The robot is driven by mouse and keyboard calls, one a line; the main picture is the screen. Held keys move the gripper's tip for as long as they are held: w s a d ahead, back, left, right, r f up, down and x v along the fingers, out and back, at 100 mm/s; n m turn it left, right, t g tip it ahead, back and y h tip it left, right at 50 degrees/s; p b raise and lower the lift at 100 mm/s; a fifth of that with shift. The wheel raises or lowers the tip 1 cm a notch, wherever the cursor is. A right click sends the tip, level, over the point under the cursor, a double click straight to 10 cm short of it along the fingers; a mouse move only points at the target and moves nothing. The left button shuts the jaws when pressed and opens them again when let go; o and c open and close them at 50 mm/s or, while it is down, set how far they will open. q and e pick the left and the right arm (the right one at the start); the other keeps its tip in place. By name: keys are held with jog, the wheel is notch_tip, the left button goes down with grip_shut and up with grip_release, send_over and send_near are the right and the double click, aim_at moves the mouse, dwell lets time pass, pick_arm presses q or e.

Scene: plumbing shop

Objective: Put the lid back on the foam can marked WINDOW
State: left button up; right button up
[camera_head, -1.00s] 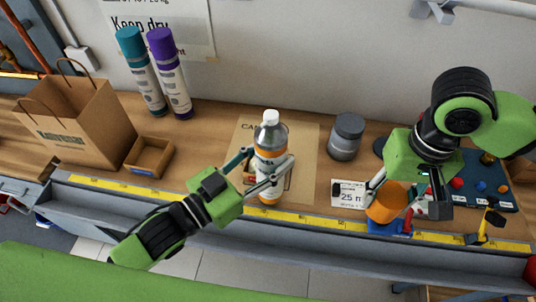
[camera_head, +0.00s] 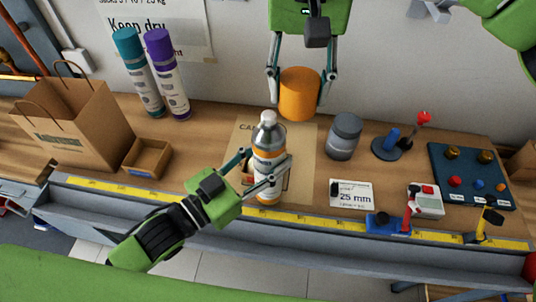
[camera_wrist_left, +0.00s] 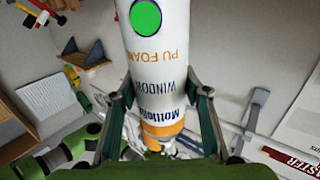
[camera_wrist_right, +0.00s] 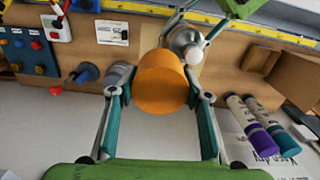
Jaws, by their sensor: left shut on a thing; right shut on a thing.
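The foam can (camera_head: 269,165) stands upright on a cardboard sheet, with a white nozzle on top and an orange band. The left wrist view shows its label with the word WINDOW (camera_wrist_left: 162,85). My left gripper (camera_head: 262,172) is shut on the can's body from the front. My right gripper (camera_head: 299,95) is shut on the orange lid (camera_head: 299,92), held in the air behind and to the right of the can's top in the head view. The right wrist view shows the lid (camera_wrist_right: 161,82) between the fingers, partly covering the can (camera_wrist_right: 187,42) behind it.
A grey jar (camera_head: 345,137) stands right of the can. Teal (camera_head: 139,75) and purple (camera_head: 168,75) cans stand back left, near a paper bag (camera_head: 75,125) and small tray (camera_head: 148,157). A 25 mm card (camera_head: 351,195) and a blue board (camera_head: 470,178) lie right.

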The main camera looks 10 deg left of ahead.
aim_at(269, 114)
jog(key=s+a, duration=0.1)
jog(key=a+r, duration=0.1)
jog(key=a, duration=0.1)
jog(key=s+a+r, duration=0.1)
jog(key=a, duration=0.1)
jog(key=shift+s+r, duration=0.2)
jog(key=shift+s, duration=0.1)
jog(key=shift+d, duration=0.1)
jog(key=shift+f, duration=0.1)
jog(key=shift+f, duration=1.95)
jog(key=shift+f, duration=0.85)
jog(key=shift+f, duration=0.7)
jog(key=o, duration=0.8)
